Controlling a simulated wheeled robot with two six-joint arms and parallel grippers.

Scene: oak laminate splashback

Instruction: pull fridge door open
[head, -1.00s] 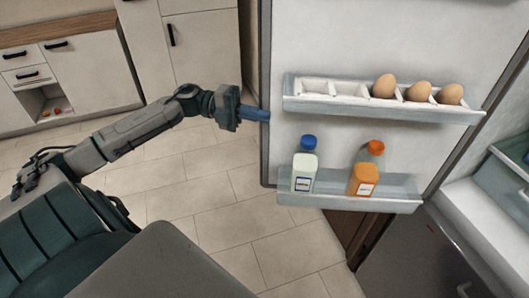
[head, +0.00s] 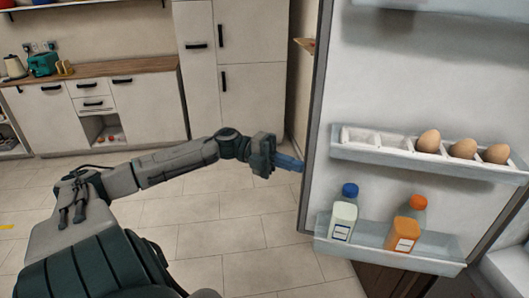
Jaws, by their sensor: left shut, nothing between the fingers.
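The fridge door (head: 400,90) stands open on the right in the head view, with its white inner side facing me. Its upper rack (head: 380,155) holds several eggs, and its lower rack (head: 335,250) holds a bottle with a blue cap (head: 343,217) and an orange bottle (head: 403,231). My left gripper (head: 291,163) is shut with nothing between its fingers, and its blue fingertips are at the door's left edge. I cannot tell whether they touch it. The door's outer side and handle are hidden. My right gripper is not in view.
Part of the fridge's inside (head: 508,268) shows at the lower right. A counter (head: 100,70) with drawers, a teal toaster (head: 43,64) and a kettle (head: 14,66) stands at the back left, beside tall cabinets (head: 253,70). The tiled floor (head: 215,215) between is clear.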

